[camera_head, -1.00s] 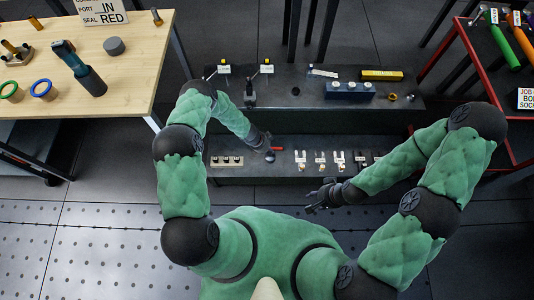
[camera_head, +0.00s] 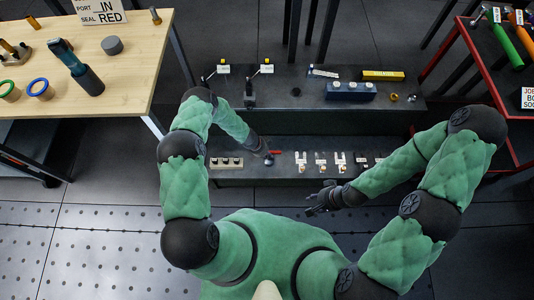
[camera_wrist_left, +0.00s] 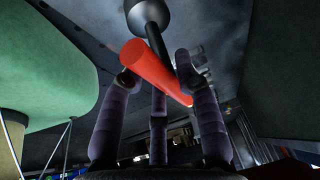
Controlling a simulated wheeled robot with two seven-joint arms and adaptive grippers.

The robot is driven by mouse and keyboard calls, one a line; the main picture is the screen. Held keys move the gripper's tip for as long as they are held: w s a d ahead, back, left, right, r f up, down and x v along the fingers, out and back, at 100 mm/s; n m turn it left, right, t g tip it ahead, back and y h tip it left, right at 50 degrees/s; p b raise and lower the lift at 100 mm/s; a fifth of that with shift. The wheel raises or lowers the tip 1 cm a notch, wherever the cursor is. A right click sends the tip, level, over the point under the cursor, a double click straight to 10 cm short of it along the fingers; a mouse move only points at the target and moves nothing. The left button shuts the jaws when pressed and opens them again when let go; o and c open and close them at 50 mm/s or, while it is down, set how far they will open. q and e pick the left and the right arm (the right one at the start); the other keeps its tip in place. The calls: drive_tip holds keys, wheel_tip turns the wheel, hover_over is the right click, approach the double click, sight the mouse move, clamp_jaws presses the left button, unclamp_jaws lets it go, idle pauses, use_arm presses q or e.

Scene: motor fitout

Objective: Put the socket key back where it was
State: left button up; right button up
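The socket key has a red bar handle and a dark shaft with a wide round end. In the left wrist view the red bar (camera_wrist_left: 152,66) lies between the fingers of my left gripper (camera_wrist_left: 156,82), which look closed around it. In the head view the red bar (camera_head: 276,152) shows at the tip of my left gripper (camera_head: 264,153), over the low front shelf (camera_head: 240,178). Most of the key is hidden there by the hand. My right gripper (camera_head: 318,203) hangs empty in front of the shelf, its dark fingers apart.
A pale block with dark holes (camera_head: 226,163) and several small white-marked parts (camera_head: 340,160) stand on the low shelf. The upper shelf holds a blue block (camera_head: 350,91), a yellow box (camera_head: 382,75) and small stands (camera_head: 249,92). A wooden table (camera_head: 135,70) is at left, a red-framed one at right.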

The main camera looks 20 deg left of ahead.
use_arm(q)
drive_tip(key=shift+o, duration=0.4)
drive_tip(key=shift+r, duration=0.1)
drive_tip(key=p+v, duration=0.5)
drive_tip(key=v, duration=0.7)
drive_tip(key=s+d+r+n+h, duration=0.2)
drive_tip(key=s+d+r+n, duration=0.5)
drive_tip(key=s+d+n, duration=0.2)
drive_tip(key=s+r+n+g+y, duration=0.1)
drive_tip(key=s+r+n, duration=0.5)
drive_tip(key=s, duration=0.5)
drive_tip(key=shift+d+n+g+y, duration=0.2)
drive_tip(key=shift+n+g+y, duration=0.15)
drive_tip(key=shift+n, duration=0.85)
drive_tip(key=shift+c, duration=1)
drive_tip(key=shift+d, duration=0.15)
